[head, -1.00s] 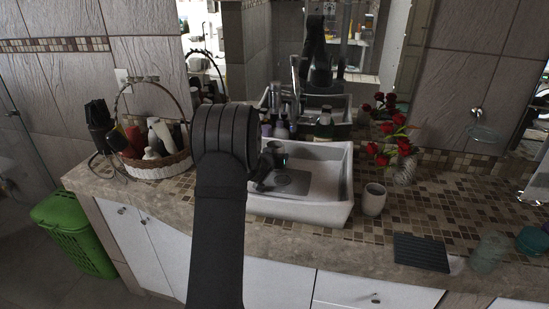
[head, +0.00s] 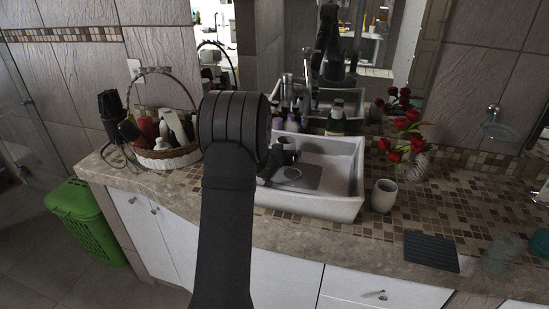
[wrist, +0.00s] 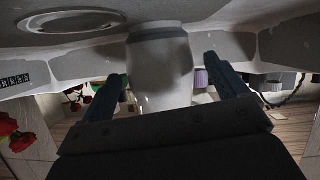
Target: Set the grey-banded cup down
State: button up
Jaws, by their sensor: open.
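The grey-banded cup (wrist: 160,75) is pale, with a darker grey band near its base. The wrist view is upside down, and in it the cup appears upright on the sink floor. My gripper (wrist: 167,80) is open, with one finger on each side of the cup. Gaps show between the cup and both fingers. In the head view my gripper (head: 268,167) reaches into the white sink (head: 345,197), partly hidden by my arm. A dark shape by it there may be the cup in shade; I cannot tell.
A pale cup (head: 383,197) stands on the counter right of the sink, near red flowers (head: 405,148) and a dark ridged mat (head: 431,250). A basket of bottles (head: 165,157) stands left. Tiled counter right of the sink is partly free.

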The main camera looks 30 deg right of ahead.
jog(key=r+v, duration=0.1)
jog(key=v, duration=1.4)
jog(key=x, duration=0.4)
jog(key=shift+f, duration=0.15)
